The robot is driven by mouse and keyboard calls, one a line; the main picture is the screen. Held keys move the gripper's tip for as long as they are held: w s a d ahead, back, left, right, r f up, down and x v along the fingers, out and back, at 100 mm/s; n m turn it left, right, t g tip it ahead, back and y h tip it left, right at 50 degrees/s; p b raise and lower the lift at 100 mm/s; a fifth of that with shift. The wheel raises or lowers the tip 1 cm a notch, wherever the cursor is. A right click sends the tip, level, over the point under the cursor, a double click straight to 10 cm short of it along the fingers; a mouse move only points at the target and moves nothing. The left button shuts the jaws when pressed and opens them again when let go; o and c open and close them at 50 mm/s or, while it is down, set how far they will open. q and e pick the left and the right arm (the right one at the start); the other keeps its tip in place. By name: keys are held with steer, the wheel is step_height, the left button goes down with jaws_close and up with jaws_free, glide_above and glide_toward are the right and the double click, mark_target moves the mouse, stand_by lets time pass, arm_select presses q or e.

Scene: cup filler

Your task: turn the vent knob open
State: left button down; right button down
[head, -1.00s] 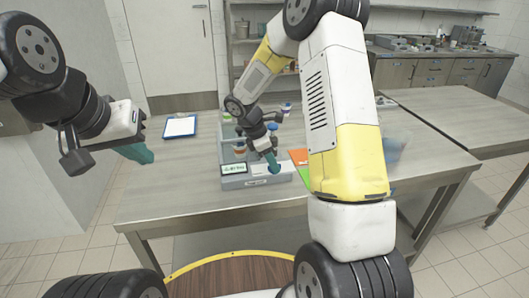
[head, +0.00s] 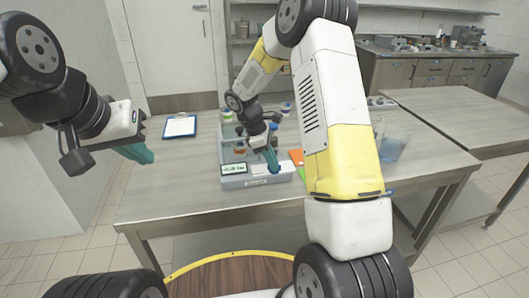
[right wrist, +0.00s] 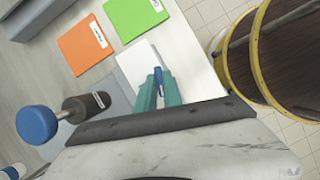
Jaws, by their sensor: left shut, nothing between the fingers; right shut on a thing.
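The cup filler (head: 240,184) is a grey box on the table in the head view, with a small display and a front label. The vent knob is a small blue piece, seen between my right fingers in the right wrist view (right wrist: 158,76) and by their tips on the filler's right part in the head view (head: 276,170). My right gripper (head: 273,162) points down and is shut on it; its teal fingers also show in the right wrist view (right wrist: 160,88). My left gripper (head: 138,153) is shut and empty, left of the filler and away from it.
An orange card (right wrist: 86,45) and a green card (right wrist: 136,16) lie beside the filler. A blue-capped dark part (right wrist: 37,124) stands near my right gripper. A blue clipboard (head: 180,126) lies at the table's back left; a clear container (head: 393,147) stands at the right.

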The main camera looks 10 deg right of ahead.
steer(key=m+g, duration=0.1)
steer(key=m, duration=0.2)
steer(key=shift+w+m+y, duration=0.15)
steer(key=shift+m+y, duration=0.25)
steer(key=m+g, duration=0.1)
steer(key=m, duration=0.2)
steer(key=shift+w+d+m+y, duration=0.1)
steer(key=shift+d+m+y, duration=0.05)
steer(key=shift+m+y, duration=0.2)
steer(key=m+g+y, duration=0.1)
steer(key=m, duration=0.2)
steer(key=shift+d+m, duration=0.1)
steer(key=shift+m, duration=0.15)
steer(key=shift+m+y, duration=0.85)
steer(key=shift+m, duration=0.95)
steer(key=c, duration=1.5)
jaws_free()
steer(key=shift+r, duration=0.1)
